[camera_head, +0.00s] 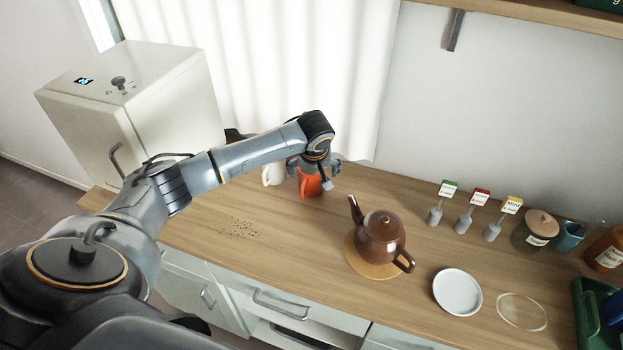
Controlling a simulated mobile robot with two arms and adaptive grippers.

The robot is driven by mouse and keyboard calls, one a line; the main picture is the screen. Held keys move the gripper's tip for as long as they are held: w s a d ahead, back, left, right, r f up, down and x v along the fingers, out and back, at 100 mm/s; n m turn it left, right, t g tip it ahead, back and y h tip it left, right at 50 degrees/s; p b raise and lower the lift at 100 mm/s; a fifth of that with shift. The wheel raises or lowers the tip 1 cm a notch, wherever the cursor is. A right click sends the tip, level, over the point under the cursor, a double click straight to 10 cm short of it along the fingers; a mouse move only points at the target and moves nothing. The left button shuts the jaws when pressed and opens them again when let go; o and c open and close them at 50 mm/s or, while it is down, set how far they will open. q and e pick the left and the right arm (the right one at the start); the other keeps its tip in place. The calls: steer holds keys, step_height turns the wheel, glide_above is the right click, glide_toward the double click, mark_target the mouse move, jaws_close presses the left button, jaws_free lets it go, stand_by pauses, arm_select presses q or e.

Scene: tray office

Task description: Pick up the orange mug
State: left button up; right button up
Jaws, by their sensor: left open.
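The orange mug (309,187) stands on the wooden counter near its back edge. My left gripper (315,174) is right over the mug, pointing down, with its fingers spread at the mug's upper part. The gripper hides the mug's rim. I cannot tell whether the fingers touch it. My right gripper does not show.
A white mug (272,174) stands close on the left of the orange one. A brown teapot (382,238) on a round mat (352,262) is to the right. A white plate (457,292), label holders (465,222) and jars stand further right. Dark crumbs (243,229) lie on the front left counter.

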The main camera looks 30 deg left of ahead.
mark_target(312, 179)
arm_select(q)
steer(key=x, duration=0.2)
steer(key=p+x, duration=0.1)
steer(key=shift+s+a+f, duration=0.15)
steer(key=shift+s+f, duration=0.1)
steer(key=shift+f, duration=0.05)
steer(key=shift+w+a+f, duration=0.1)
steer(key=shift+w+f, duration=0.2)
steer(key=shift+f, duration=0.25)
steer(key=shift+s+r, duration=0.1)
steer(key=c, duration=1.5)
steer(key=shift+c, duration=0.2)
